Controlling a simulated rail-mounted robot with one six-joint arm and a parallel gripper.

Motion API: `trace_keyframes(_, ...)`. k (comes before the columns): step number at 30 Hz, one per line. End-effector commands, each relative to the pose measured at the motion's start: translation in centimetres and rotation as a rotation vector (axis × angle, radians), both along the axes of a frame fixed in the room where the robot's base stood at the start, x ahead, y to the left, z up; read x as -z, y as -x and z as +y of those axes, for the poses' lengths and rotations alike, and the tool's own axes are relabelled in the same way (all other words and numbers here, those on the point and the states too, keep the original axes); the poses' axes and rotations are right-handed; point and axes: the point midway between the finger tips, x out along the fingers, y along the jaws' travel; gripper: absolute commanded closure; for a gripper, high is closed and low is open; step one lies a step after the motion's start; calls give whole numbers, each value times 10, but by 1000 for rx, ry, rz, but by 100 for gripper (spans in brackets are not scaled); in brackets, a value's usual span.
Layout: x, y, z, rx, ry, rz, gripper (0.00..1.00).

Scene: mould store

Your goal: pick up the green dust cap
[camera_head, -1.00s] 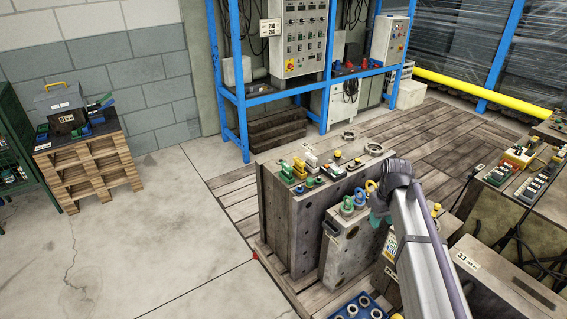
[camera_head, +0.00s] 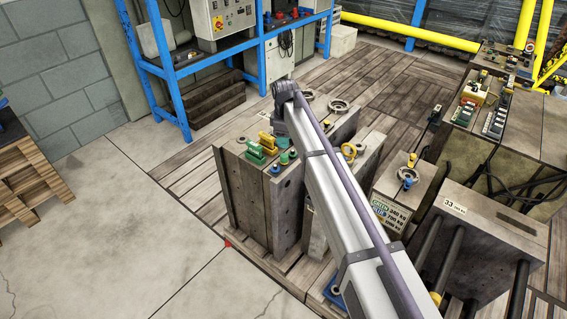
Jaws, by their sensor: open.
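The mould block (camera_head: 238,190) stands on wooden boards left of centre. Green fittings (camera_head: 255,152) sit on its top near the left corner. A small round green piece (camera_head: 284,158), which looks like a dust cap, stands to their right, close to my arm. A similar small dark teal or blue piece (camera_head: 275,170) is at the block's front edge. Both are too small to tell their exact shape. My arm reaches from the lower right over the block, its bent end above the top. My gripper is not seen; the arm hides it and part of the block's top.
A yellow fitting (camera_head: 266,138) and a metal ring (camera_head: 340,106) are also on the moulds. A yellow eye ring (camera_head: 349,150) is right of my arm. A blue frame (camera_head: 170,75) stands behind. Another mould (camera_head: 480,240) is at the right. The floor at lower left is clear.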

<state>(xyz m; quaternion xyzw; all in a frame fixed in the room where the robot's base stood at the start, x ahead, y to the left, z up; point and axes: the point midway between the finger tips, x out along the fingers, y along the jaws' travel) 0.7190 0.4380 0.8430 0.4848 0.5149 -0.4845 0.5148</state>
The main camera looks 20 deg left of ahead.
Motion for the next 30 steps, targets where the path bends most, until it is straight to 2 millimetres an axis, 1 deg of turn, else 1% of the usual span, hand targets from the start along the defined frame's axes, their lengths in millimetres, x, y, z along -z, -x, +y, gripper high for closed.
trace_keyframes(1,22,0,0,0,0,0,58)
trace_keyframes(3,29,0,0,1,0,0,58)
trace_keyframes(8,28,0,-1,1,0,0,58)
trace_keyframes(11,42,1,-2,2,0,0,58)
trace_keyframes(15,72,3,-4,2,0,0,58)
trace_keyframes(17,80,3,-4,2,0,0,58)
trace_keyframes(19,81,3,-4,2,0,0,58)
trace_keyframes(25,77,3,-4,2,0,0,58)
trace_keyframes(30,77,3,-4,2,0,0,75)
